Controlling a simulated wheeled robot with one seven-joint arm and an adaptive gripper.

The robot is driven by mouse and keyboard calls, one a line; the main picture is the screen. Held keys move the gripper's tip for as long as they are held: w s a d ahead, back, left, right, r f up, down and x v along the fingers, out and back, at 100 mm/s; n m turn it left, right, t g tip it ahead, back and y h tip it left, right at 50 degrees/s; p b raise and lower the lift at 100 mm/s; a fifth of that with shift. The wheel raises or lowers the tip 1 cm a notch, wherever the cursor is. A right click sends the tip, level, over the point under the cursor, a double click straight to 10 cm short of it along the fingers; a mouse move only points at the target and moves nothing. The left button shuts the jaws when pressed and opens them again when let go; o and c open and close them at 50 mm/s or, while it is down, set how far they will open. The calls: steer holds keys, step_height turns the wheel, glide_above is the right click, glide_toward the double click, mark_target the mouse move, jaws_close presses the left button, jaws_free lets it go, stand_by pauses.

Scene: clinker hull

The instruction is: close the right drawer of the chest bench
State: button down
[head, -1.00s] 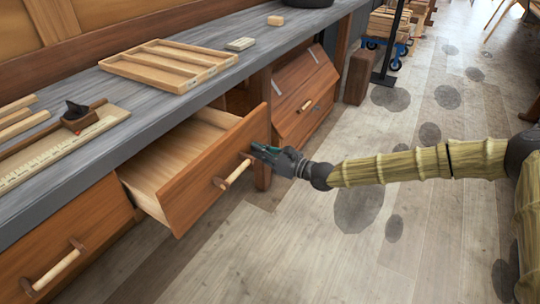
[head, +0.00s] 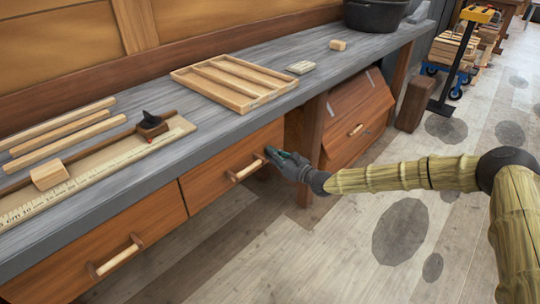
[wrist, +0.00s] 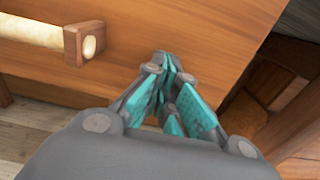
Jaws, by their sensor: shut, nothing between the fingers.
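The right drawer (head: 217,169) of the chest bench has an orange-brown wooden front and a pale bar handle (head: 247,169). Its front looks flush or nearly flush with the bench; no open interior shows. My gripper (head: 270,153) is shut and empty, with its fingertips at the drawer front, right of the handle. In the wrist view the teal-padded fingers (wrist: 165,62) point at the drawer front (wrist: 125,65), touching or very close to it. The handle end (wrist: 85,44) is at upper left there, apart from the fingers. The left drawer (head: 90,245) looks shut.
The grey benchtop (head: 150,180) holds a divided wooden tray (head: 181,75), wood strips (head: 62,132), a ruler board (head: 90,177) and a black pot (head: 375,14). A bench leg (head: 312,130) and a tilted wooden front (head: 352,120) stand to the right. The floor in front is clear.

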steer(key=shift+r, duration=0.2)
